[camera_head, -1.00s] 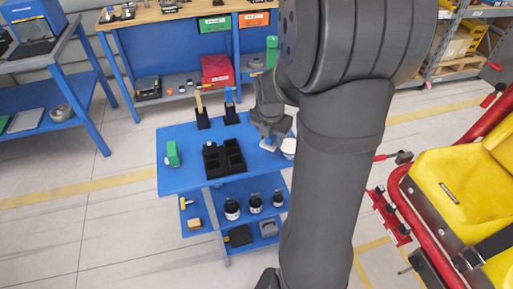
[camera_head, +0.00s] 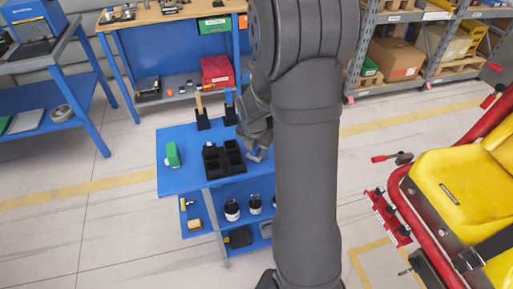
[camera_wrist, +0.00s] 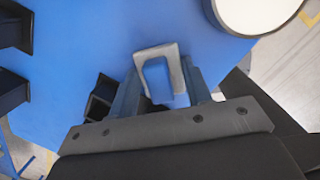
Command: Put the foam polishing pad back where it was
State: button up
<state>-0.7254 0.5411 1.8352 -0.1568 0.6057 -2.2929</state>
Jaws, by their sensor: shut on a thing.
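My gripper (camera_head: 258,150) is over the right part of the blue cart top (camera_head: 185,185), to the right of a black compartment box (camera_head: 222,165). My arm hides the cart's right end in the head view.
A white-topped round thing (camera_wrist: 262,10) is at the cart's edge in the wrist view. Two black holders (camera_head: 203,123) stand at the cart's back, a green block (camera_head: 173,155) at its left. Black bottles (camera_head: 232,210) are on the shelf below. The front left cart top is clear.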

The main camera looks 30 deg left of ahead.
aim_at(255, 157)
jog(key=o, duration=1.1)
jog(key=shift+f, duration=0.1)
jog(key=r, duration=0.4)
jog(key=s+r, duration=0.1)
jog(key=r, duration=0.3)
jog(key=s+r, duration=0.1)
jog(key=r, duration=0.3)
jog(key=shift+s+d, duration=0.1)
jog(key=shift+d, duration=0.2)
jog(key=f, duration=0.4)
jog(key=w+f, duration=0.1)
jog(key=f, duration=0.3)
jog(key=w+f, duration=0.1)
jog(key=f, duration=0.3)
jog(key=shift+w+a, duration=0.1)
jog(key=shift+a, duration=0.15)
jog(key=shift+r, duration=1.6)
jog(key=shift+f, duration=0.1)
